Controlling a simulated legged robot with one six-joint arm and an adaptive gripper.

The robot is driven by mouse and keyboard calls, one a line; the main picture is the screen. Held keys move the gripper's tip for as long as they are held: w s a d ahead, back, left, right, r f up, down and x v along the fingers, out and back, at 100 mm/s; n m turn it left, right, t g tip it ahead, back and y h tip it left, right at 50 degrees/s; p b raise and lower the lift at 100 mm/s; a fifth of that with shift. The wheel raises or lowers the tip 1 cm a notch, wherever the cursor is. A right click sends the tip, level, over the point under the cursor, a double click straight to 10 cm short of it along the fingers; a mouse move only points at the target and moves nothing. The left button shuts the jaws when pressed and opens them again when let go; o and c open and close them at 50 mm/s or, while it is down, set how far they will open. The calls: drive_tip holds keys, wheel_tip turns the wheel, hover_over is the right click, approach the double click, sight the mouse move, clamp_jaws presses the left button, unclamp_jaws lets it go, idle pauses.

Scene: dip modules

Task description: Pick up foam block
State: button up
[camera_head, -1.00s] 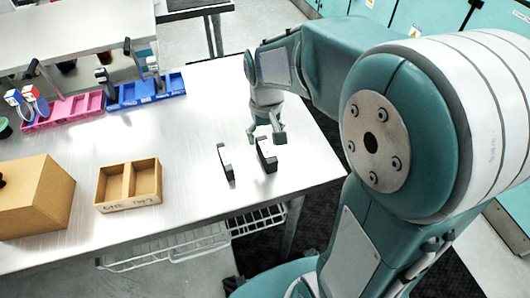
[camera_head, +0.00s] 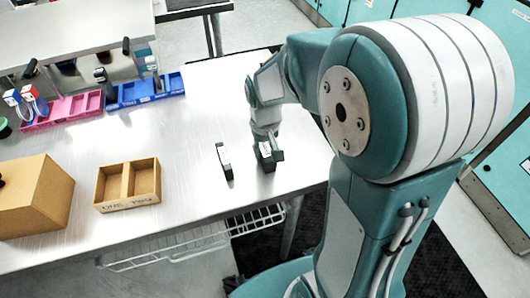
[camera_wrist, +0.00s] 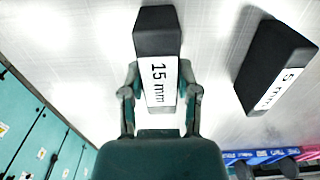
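A dark block with a white label reading "15 mm" (camera_wrist: 155,35) lies between the fingers of my gripper (camera_wrist: 160,92) in the wrist view. One finger is close along each side of it; I cannot tell whether both touch it. In the head view my gripper (camera_head: 268,152) is down at this block (camera_head: 266,164) near the table's right end, partly covering it. A second dark block, labelled "5 mm" (camera_wrist: 272,65), lies apart to the right in the wrist view and to the left in the head view (camera_head: 225,163).
On the steel table (camera_head: 190,190) stand a two-part wooden tray (camera_head: 128,207), a brown box (camera_head: 33,198), a pink bin (camera_head: 65,110) and a blue bin (camera_head: 145,92). The table's front edge is close to the blocks. Bare tabletop lies left of them.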

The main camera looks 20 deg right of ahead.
sight(266, 148)
drive_tip(key=shift+r, duration=0.45)
wheel_tip(266, 148, up, 3)
drive_tip(key=shift+s+d+f, duration=0.1)
drive_tip(key=shift+f, duration=0.1)
drive_tip(key=s+d+r, duration=0.6)
drive_tip(key=s+r, duration=0.3)
drive_tip(key=s, duration=0.3)
drive_tip(key=shift+s+r, duration=0.2)
drive_tip(key=shift+r, duration=0.05)
